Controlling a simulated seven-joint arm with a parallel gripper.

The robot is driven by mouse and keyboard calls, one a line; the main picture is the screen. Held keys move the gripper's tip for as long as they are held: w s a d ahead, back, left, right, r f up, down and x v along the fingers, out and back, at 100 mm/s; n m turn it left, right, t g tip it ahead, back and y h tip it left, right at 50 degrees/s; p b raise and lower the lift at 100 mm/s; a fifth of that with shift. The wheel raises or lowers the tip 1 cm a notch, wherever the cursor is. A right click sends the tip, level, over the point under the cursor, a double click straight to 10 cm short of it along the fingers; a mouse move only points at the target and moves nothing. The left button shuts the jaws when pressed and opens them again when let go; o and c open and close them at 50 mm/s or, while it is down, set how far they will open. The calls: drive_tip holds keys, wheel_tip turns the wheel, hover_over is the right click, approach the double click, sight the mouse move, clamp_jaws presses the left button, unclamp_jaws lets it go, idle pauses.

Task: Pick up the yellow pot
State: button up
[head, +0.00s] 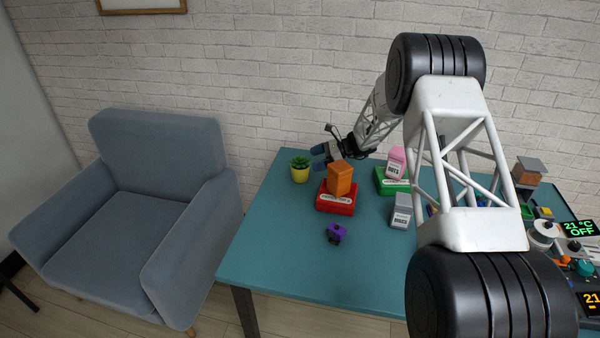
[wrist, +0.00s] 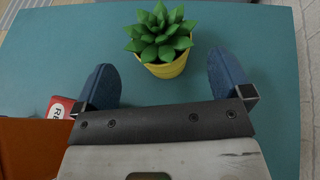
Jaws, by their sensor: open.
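The yellow pot (head: 300,174) holds a green succulent and stands upright on the teal table near its back left edge. In the wrist view the pot (wrist: 168,68) lies just ahead of my gripper, roughly between the lines of the two fingers. My gripper (wrist: 163,82) is open, with its blue fingers spread wide and nothing between them. In the head view my gripper (head: 319,157) is just to the right of the pot. The wrist view shows a gap between the pot and each finger.
An orange block (head: 340,178) sits on a red box (head: 335,204) close to my gripper. A pink item (head: 396,162) is on a green box (head: 385,185); a grey box (head: 401,211) and a purple object (head: 336,233) are nearer the front. The teal table (head: 275,255) is clear at front left.

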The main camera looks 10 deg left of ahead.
sight(300, 163)
drive_tip(key=shift+x, duration=0.8)
drive_tip(key=shift+a, duration=0.1)
drive_tip(key=shift+x, duration=2.55)
drive_tip(key=shift+r, duration=0.1)
drive_tip(key=c, duration=0.9)
